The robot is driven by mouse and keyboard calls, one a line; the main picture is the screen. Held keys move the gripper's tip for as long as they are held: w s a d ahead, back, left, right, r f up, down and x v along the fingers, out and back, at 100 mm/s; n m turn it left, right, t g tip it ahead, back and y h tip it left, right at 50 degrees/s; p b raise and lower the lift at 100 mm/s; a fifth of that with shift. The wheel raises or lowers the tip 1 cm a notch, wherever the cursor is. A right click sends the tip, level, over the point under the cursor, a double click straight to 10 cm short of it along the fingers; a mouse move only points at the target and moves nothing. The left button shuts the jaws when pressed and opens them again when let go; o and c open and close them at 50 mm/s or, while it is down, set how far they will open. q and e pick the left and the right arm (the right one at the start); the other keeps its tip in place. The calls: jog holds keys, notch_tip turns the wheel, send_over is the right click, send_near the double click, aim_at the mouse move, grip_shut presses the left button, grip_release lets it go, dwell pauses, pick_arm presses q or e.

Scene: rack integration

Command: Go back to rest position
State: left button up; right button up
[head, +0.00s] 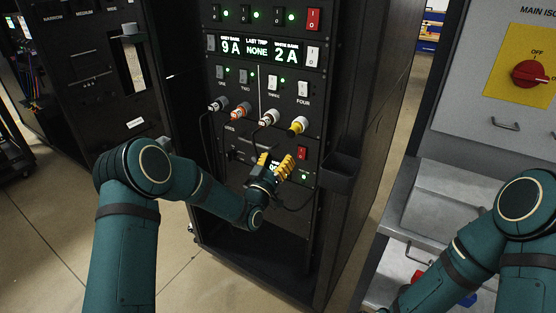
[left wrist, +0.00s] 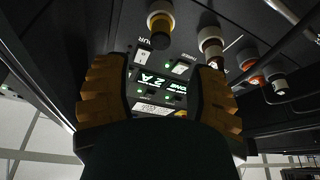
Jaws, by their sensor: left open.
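My left gripper (head: 274,167) is open in front of the lower part of the black rack (head: 345,130). Its two yellow fingers stand apart in the left wrist view (left wrist: 155,100), with nothing between them. Above it in the head view is a row of plugs, including a yellow-collared plug (head: 298,125) and an orange-collared plug (head: 240,112). The yellow-collared plug also shows at the top of the left wrist view (left wrist: 160,25). My right arm enters the head view at the right, but its gripper is outside the picture.
A grey cabinet with a red rotary switch (head: 530,73) on a yellow plate stands at the right. Red and blue items lie low beside my right arm. A dark cabinet (head: 90,70) stands at the left. Open tiled floor (head: 40,215) shows at the lower left.

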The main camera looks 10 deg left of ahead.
pick_arm(q)
jog(key=s+d+f+n+g+y, duration=0.1)
jog(key=s+f+g, duration=0.5)
jog(key=f, duration=0.4)
jog(key=s+d+f+g+y, duration=0.1)
jog(key=s+f+g, duration=0.3)
jog(key=s+f, duration=0.5)
jog(key=s+f+g, duration=0.4)
jog(key=s, duration=0.6)
jog(key=s+f+g, duration=0.4)
jog(key=s+g, duration=0.1)
jog(key=s, duration=0.6)
jog(key=shift+s+d+n, duration=0.2)
jog(key=shift+d+n, duration=0.1)
